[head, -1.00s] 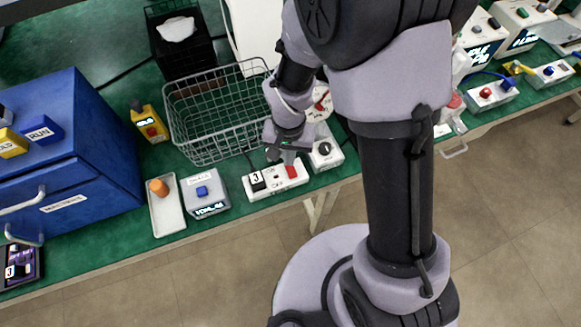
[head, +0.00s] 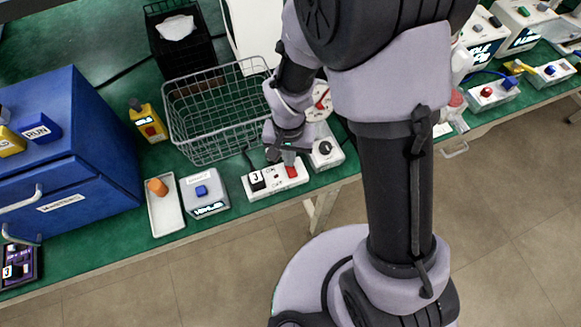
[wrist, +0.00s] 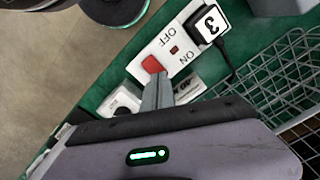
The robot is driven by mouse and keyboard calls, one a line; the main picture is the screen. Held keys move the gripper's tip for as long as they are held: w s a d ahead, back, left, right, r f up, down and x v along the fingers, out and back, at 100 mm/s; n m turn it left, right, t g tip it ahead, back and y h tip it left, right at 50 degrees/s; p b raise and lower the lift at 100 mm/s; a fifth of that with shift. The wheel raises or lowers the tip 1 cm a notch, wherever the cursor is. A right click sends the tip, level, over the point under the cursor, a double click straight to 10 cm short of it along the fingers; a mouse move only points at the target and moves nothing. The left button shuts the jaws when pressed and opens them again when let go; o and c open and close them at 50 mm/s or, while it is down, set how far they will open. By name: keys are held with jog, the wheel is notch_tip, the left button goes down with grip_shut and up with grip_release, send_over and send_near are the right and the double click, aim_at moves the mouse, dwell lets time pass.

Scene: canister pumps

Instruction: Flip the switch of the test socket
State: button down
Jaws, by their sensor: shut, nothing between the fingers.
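The test socket (head: 262,188) is a white strip on the green bench. It also shows in the wrist view (wrist: 139,72), with OFF and ON printed on it and a small dark red indicator. A black plug marked 3 (wrist: 210,24) sits in one end, with a cable leading away. The red switch (wrist: 153,64) is at the other end and also shows in the head view (head: 291,172). My gripper (wrist: 157,80) is shut and empty, its fingertips right at the switch's edge. I cannot tell whether they touch it. In the head view my gripper (head: 289,160) is just above the switch.
A wire basket (head: 215,115) stands behind the socket. A white box with a black knob (head: 325,148) is close on the right. A grey box with a blue button (head: 203,192) and a tray with an orange piece (head: 165,215) are to the left.

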jog(key=shift+f+b, duration=0.45)
jog(key=shift+f, duration=0.1)
jog(key=shift+r, duration=0.1)
notch_tip(320, 180, up, 7)
jog(key=p, duration=0.5)
dwell(0.4)
jog(key=d+r+t+b, duration=0.1)
jog(key=d+r+t, duration=0.15)
jog(key=r, duration=0.85)
jog(key=s+d+r+m+t+y+b, duration=0.1)
jog(key=s+d+r+t+y, duration=0.1)
jog(key=s+r, duration=0.9)
jog(key=shift+s+d+r+m+t, duration=0.25)
jog(key=shift+d+t, duration=0.4)
jog(key=shift+d, duration=0.45)
